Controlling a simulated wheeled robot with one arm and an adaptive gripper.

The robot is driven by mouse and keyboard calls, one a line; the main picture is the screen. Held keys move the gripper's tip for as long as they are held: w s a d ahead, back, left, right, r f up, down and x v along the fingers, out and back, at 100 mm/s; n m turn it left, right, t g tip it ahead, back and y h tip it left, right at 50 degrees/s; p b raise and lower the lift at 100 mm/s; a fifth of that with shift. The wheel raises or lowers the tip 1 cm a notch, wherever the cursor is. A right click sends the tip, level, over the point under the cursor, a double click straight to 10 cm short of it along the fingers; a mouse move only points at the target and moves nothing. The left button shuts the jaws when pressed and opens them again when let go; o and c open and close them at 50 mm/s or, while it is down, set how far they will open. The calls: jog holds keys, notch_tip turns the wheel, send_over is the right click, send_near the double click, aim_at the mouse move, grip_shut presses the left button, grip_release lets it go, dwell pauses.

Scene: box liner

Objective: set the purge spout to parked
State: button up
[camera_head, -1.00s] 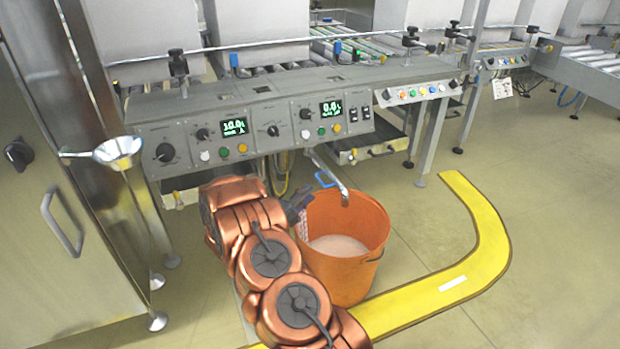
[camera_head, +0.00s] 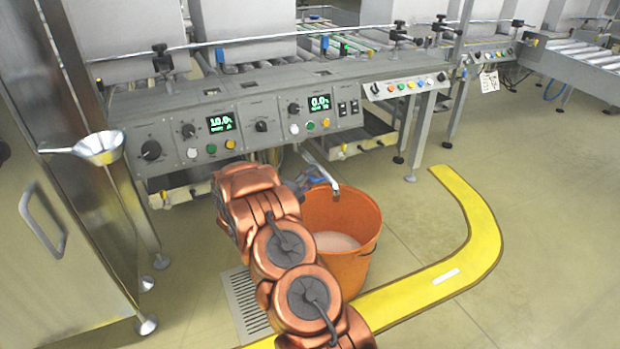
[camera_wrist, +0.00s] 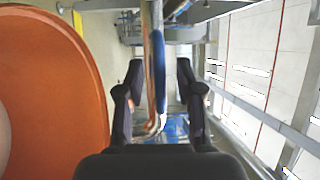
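The purge spout (camera_head: 322,171) is a bent metal pipe reaching out from under the control panel. Its tip hangs over the orange bucket (camera_head: 352,268). My gripper (camera_wrist: 159,72) is open, with one dark finger on each side of the handle and visible gaps to both. In the head view my gripper (camera_head: 299,187) is at the bucket's left rim, close to the spout, partly hidden by my copper arm.
The bucket holds pale material and fills the left of the wrist view. The control panel (camera_head: 275,150) with knobs and displays is behind. A steel cabinet with a funnel (camera_head: 99,148) stands left. A yellow floor stripe (camera_head: 470,255) curves right; the floor beyond is clear.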

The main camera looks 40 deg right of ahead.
grip_shut()
dwell(0.7)
